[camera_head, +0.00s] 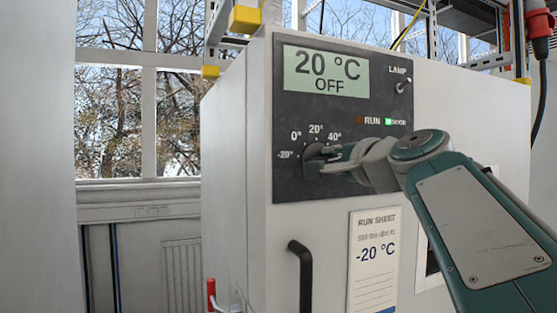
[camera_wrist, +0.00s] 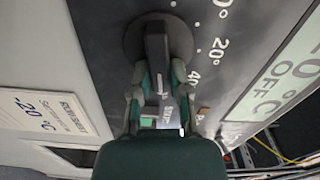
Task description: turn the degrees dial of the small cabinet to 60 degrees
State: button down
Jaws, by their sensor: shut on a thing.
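The degrees dial (camera_head: 312,162) is a dark round knob with a raised grip bar, on the black panel of the small cabinet (camera_head: 330,250). Marks of -20°, 0°, 20° and 40° show around it; no 60° mark is visible, with my gripper covering the dial's right side. My gripper (camera_head: 328,160) reaches in from the right and is shut on the dial. In the wrist view the dial's bar (camera_wrist: 156,45) stands between the two fingertips (camera_wrist: 159,72). Which mark the bar points to cannot be told. The display (camera_head: 326,72) reads 20 °C, OFF.
A run sheet (camera_head: 373,260) reading -20 °C hangs below. A black door handle (camera_head: 301,275) sticks out at lower left.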

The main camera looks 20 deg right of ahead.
aim_at(322, 107)
jog(key=shift+w+f, duration=0.1)
jog(key=shift+f, duration=0.1)
jog(key=c, duration=0.6)
grip_release()
jog(key=shift+r, duration=0.15)
jog(key=shift+w+r, duration=0.1)
jog(key=shift+r, duration=4.8)
